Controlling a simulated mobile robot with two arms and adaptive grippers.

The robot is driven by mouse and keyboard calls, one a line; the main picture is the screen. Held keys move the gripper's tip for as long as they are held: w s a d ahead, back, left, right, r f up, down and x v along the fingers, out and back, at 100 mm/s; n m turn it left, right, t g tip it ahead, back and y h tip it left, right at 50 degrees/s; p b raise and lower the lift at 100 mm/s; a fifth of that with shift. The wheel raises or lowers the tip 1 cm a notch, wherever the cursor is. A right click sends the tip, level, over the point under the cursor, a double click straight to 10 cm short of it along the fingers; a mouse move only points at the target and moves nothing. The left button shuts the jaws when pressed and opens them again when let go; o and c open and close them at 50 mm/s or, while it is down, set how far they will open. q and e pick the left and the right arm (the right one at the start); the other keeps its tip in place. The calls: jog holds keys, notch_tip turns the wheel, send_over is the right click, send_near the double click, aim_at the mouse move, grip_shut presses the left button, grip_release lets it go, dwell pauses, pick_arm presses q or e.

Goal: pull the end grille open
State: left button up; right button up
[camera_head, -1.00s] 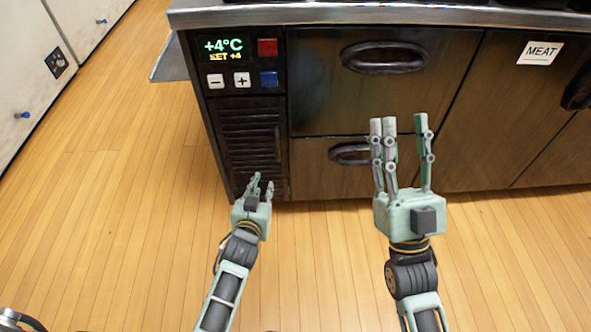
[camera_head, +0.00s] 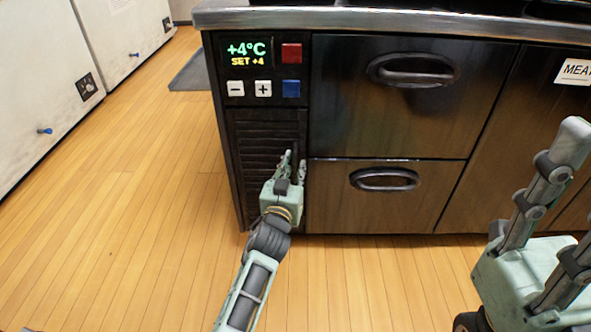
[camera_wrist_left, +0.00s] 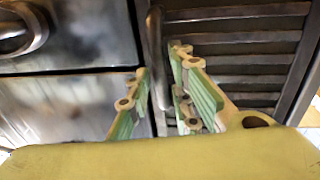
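The end grille (camera_head: 262,150) is a dark slatted panel at the left end of the counter front, below the control panel. It looks closed and flush. Its slats show in the left wrist view (camera_wrist_left: 240,48), with a slim vertical handle bar (camera_wrist_left: 155,58) along one edge. My left gripper (camera_head: 295,162) is in front of the grille's right edge. In the left wrist view its fingers (camera_wrist_left: 160,82) are apart, with the handle bar between them; I cannot tell whether they touch it. My right gripper (camera_head: 582,165) is large at the right edge, fingers spread, partly out of frame, away from the grille.
Two drawers with oval handles, upper (camera_head: 413,70) and lower (camera_head: 385,179), are right of the grille. The control panel (camera_head: 262,68) has a display and several buttons. White cabinets (camera_head: 45,100) stand at far left.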

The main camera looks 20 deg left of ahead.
pick_arm(q)
jog(key=shift+w, duration=0.7)
jog(key=shift+c, duration=0.6)
grip_shut()
